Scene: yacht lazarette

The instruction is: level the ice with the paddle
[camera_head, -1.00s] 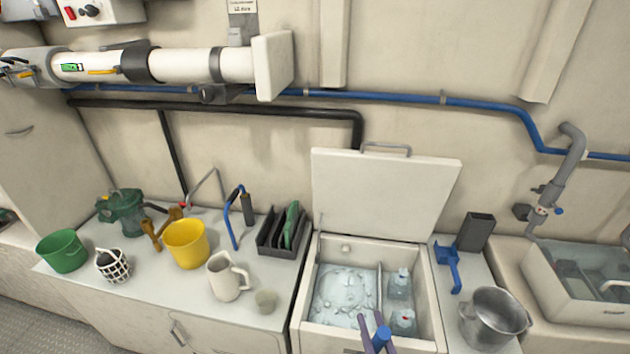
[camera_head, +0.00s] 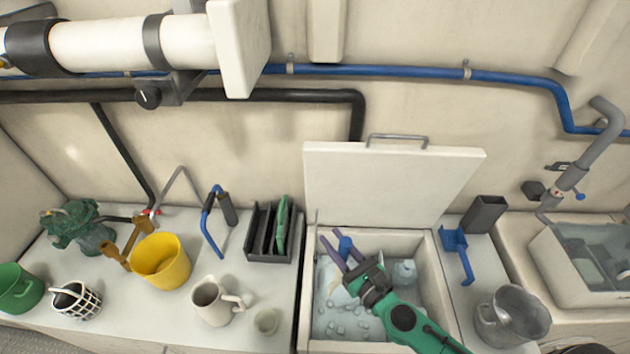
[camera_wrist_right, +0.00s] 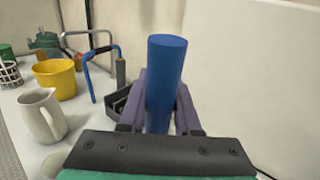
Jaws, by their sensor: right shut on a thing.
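My right gripper (camera_head: 346,254) is shut on the upright blue handle (camera_head: 346,243) of the paddle, over the back left of the open ice box (camera_head: 438,300). The handle top (camera_wrist_right: 168,60) stands between the purple fingers in the right wrist view. The paddle's lower part is hidden, so I cannot tell whether it touches the ice. The pale ice (camera_head: 335,320) lies in the box's left part, with loose lumps at the front. My green wrist covers some ice and much of the right part. My left gripper is not in view.
The raised lid (camera_head: 390,185) stands behind the box. A bottle (camera_head: 404,272) is in the box's right part. A jug (camera_head: 212,302), cup (camera_head: 266,321) and black rack (camera_head: 262,235) are to the left. A metal pot (camera_head: 512,318) and blue bracket (camera_head: 458,250) are to the right.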

